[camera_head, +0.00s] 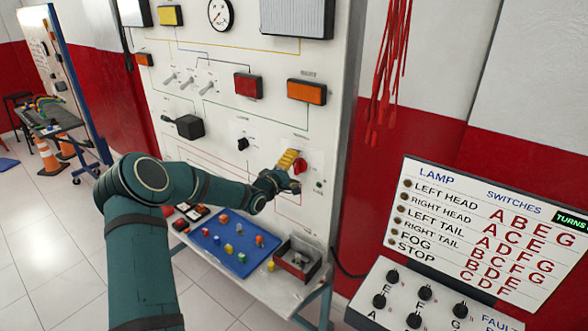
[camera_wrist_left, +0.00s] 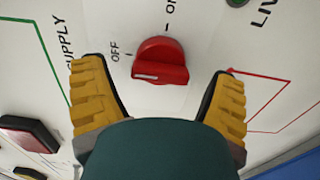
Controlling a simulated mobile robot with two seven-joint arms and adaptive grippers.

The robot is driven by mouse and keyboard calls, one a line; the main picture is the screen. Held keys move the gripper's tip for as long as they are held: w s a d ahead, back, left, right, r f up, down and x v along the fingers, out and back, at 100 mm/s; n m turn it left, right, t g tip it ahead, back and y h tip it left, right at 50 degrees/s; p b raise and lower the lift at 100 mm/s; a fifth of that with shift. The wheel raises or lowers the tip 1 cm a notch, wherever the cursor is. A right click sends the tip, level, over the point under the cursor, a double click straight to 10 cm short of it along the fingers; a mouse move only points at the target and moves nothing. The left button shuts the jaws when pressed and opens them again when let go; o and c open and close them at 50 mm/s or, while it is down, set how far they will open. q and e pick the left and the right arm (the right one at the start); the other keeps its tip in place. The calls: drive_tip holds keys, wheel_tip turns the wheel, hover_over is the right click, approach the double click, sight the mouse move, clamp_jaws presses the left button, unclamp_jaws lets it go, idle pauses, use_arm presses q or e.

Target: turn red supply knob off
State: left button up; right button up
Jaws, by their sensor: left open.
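The red supply knob (camera_wrist_left: 160,62) is on the white panel, with the printed word OFF at its upper left and ON above it. A white mark shows on the knob's lower left face. My left gripper (camera_wrist_left: 158,76) is open, with one yellow finger on each side of the knob and visible gaps between the fingers and it. In the head view the red knob (camera_head: 300,165) shows just right of a yellow finger of my left gripper (camera_head: 290,162). The other finger is hard to make out there. My right gripper is not in view.
The panel (camera_head: 225,135) also carries a black knob (camera_head: 243,144), a lever box (camera_head: 189,126) and lamps. Below is a shelf with a blue tray (camera_head: 235,245) of small blocks and an open box (camera_head: 297,259). A lamp chart (camera_head: 480,230) stands at the right.

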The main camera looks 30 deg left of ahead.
use_arm(q)
drive_tip(key=s+a, duration=0.1)
drive_tip(key=s, duration=1.1)
drive_tip(key=shift+s+f, duration=0.1)
idle(0.4)
